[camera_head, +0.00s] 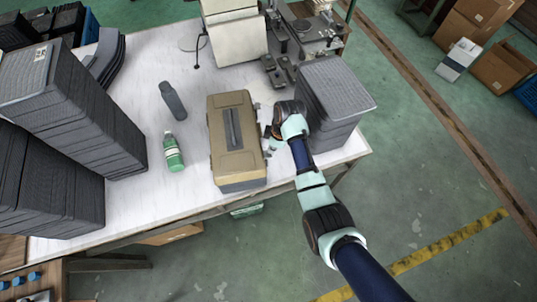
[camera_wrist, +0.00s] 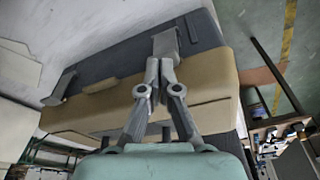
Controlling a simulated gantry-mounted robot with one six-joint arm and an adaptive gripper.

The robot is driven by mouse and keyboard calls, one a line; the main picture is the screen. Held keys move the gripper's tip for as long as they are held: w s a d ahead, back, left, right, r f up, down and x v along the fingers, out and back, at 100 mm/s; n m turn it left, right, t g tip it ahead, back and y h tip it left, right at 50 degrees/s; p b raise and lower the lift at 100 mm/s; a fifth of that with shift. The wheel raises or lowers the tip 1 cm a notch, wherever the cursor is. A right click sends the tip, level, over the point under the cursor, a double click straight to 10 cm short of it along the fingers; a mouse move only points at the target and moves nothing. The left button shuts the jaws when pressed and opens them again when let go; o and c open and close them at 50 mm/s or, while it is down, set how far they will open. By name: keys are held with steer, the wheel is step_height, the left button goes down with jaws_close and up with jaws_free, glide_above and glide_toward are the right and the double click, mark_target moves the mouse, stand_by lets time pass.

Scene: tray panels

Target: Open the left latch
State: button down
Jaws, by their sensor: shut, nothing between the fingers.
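A tan toolbox (camera_head: 232,115) with a grey base and a dark top handle stands on the white table. In the wrist view, the tan lid (camera_wrist: 100,115) appears below the grey base, so the box looks upside down. Two grey latches show on this side: one (camera_wrist: 165,40) at the picture's right, the other (camera_wrist: 60,88) at the picture's left. My gripper (camera_wrist: 159,68) is shut and empty, with its tips just below the picture-right latch. I cannot tell whether they touch it. In the head view my gripper (camera_head: 270,147) is at the box's right side, partly hidden by my arm.
A grey tray stack (camera_head: 337,95) stands close to the right of my arm. Taller stacks (camera_head: 75,110) fill the left side. The table's front edge lies just before the box.

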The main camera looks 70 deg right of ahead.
steer(key=shift+f+b, duration=0.45)
steer(key=shift+f, duration=0.4)
